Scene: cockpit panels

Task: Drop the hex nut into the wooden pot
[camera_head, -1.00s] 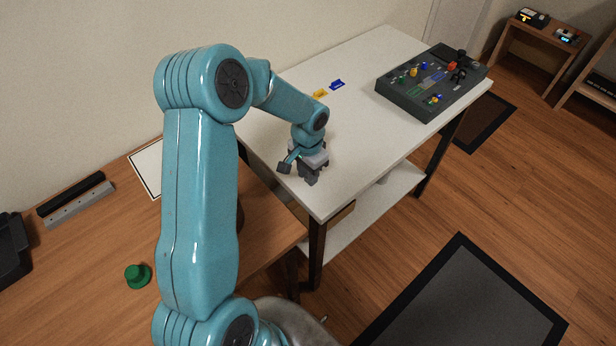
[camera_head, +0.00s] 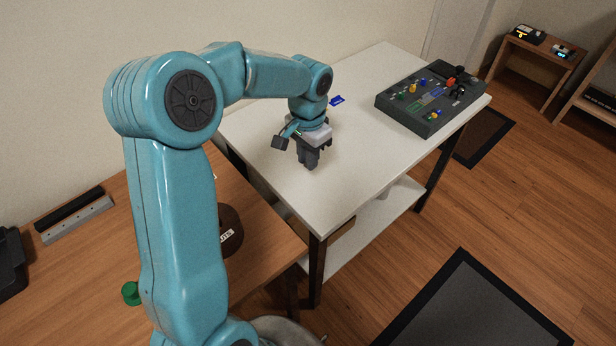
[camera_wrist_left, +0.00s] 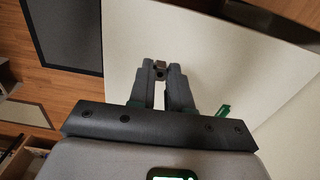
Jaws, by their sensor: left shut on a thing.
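My left gripper (camera_head: 309,163) is above the white table, towards its near left part, with its fingers pointing down. In the left wrist view, the left gripper (camera_wrist_left: 160,72) is shut on a small dark hex nut (camera_wrist_left: 160,65) at its fingertips. The nut cannot be made out in the head view. The dark brown wooden pot (camera_head: 230,222), with a white label, stands on the wooden table, partly hidden behind my left arm. The gripper is well to the right of the pot and farther back. My right gripper is not in view.
The white table (camera_head: 375,125) holds a dark control panel (camera_head: 430,98) and a small blue piece (camera_head: 337,100). On the wooden table (camera_head: 85,270) are a green knob-like object (camera_head: 131,293) and black and grey bars (camera_head: 78,222). A gap separates the tables.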

